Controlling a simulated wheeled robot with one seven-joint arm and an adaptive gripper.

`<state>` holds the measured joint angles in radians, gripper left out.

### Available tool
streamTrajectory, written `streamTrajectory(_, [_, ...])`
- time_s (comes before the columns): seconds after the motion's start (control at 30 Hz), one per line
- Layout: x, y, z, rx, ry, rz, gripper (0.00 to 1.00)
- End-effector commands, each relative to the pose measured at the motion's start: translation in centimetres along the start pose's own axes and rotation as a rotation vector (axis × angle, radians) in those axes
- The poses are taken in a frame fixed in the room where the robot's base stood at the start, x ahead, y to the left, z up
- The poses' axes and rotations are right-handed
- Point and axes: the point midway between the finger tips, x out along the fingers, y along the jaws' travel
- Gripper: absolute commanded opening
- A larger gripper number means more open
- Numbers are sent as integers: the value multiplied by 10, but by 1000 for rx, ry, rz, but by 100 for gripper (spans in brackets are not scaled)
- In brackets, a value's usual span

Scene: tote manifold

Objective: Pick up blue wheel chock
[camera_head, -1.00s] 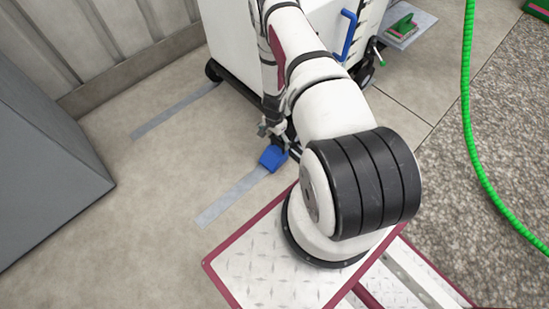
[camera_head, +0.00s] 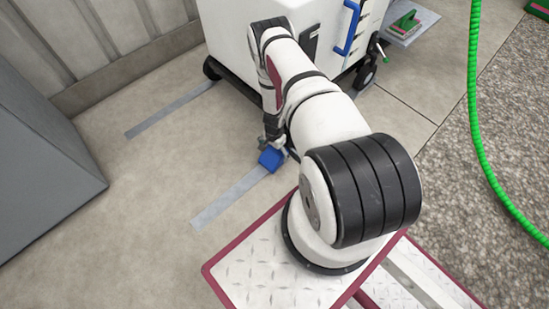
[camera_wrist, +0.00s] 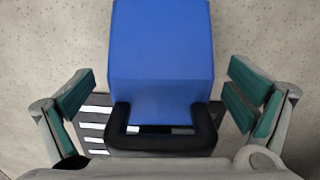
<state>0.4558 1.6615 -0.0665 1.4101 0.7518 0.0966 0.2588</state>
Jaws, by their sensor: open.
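The blue wheel chock (camera_head: 270,158) sits on the floor at the end of a grey tape strip, near the white cart. In the wrist view the chock (camera_wrist: 162,50) fills the upper middle, with a black handle (camera_wrist: 162,142) at its near end. My gripper (camera_wrist: 160,95) is open, with one green-padded finger on each side of the chock and a visible gap on both sides. In the head view my gripper (camera_head: 272,143) is right at the chock and partly hidden by my arm.
The white cart (camera_head: 235,45) on black wheels stands just behind the chock. A grey block (camera_head: 40,150) stands at the left. A green hose (camera_head: 475,130) runs down the right side. Bare floor (camera_head: 150,190) lies left of the chock.

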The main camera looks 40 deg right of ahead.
Motion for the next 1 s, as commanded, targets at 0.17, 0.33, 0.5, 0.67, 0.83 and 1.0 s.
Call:
streamTrajectory(0.17, [0,0,0,0,0,0,98])
streamTrajectory(0.33, [0,0,0,0,1,0,69])
streamTrajectory(0.5, [0,0,0,0,1,0,35])
streamTrajectory(0.67, [0,-1,-1,0,1,-1,35])
streamTrajectory(0.83, [-4,-1,-1,0,1,-1,35])
streamTrajectory(1.0, [-20,-1,-1,1,2,-2,35])
